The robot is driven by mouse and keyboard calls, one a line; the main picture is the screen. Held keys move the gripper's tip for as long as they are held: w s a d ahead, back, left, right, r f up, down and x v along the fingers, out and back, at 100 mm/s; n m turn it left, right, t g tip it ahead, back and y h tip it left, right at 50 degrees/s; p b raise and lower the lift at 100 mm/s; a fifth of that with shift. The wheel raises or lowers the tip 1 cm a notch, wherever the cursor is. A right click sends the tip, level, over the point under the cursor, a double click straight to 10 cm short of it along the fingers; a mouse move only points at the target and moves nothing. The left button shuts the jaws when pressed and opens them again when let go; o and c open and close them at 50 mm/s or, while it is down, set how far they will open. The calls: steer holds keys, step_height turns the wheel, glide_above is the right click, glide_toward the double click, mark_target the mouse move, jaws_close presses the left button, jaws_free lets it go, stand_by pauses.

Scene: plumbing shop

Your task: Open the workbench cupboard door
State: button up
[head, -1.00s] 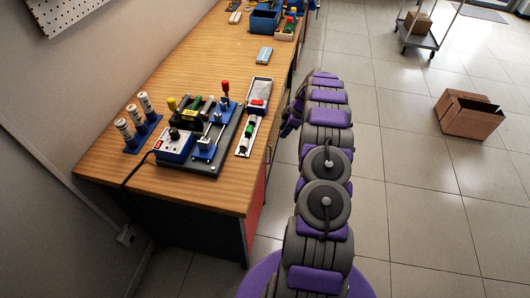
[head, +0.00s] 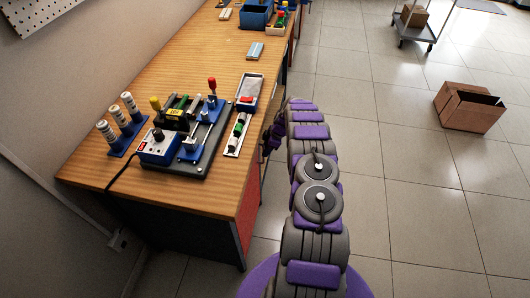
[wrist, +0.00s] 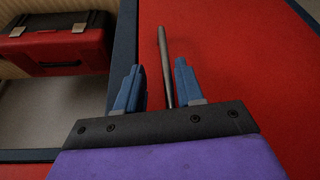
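The red cupboard door (wrist: 235,75) fills the middle and right of the wrist view, and a thin grey metal bar handle (wrist: 164,60) stands on it. My gripper (wrist: 158,80) is open, with one blue finger on each side of the handle. The handle lies closer to the right finger; I cannot tell if they touch. The door looks shut. In the head view, the red front of the workbench (head: 249,215) shows only in part below the top's edge, and my gripper (head: 272,135) is beside it, partly hidden by my arm.
The wooden workbench top (head: 200,65) carries a dark fixture board (head: 180,165) near the front. In the wrist view, a red toolbox (wrist: 55,48) sits in an open bay left of the door. A cardboard box (head: 468,108) and a trolley (head: 420,30) stand on the otherwise clear tiled floor.

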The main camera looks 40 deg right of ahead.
steer(key=shift+w+a+f, duration=0.15)
steer(key=shift+a+f, duration=0.3)
steer(key=shift+f, duration=0.05)
steer(key=shift+a+r, duration=0.3)
steer(key=shift+a, duration=0.45)
steer(key=shift+d+f, duration=0.2)
steer(key=shift+d, duration=0.5)
steer(key=c, duration=0.6)
steer(key=shift+a, duration=0.25)
jaws_close()
steer(key=shift+w+r, duration=0.1)
steer(key=shift+d, duration=0.1)
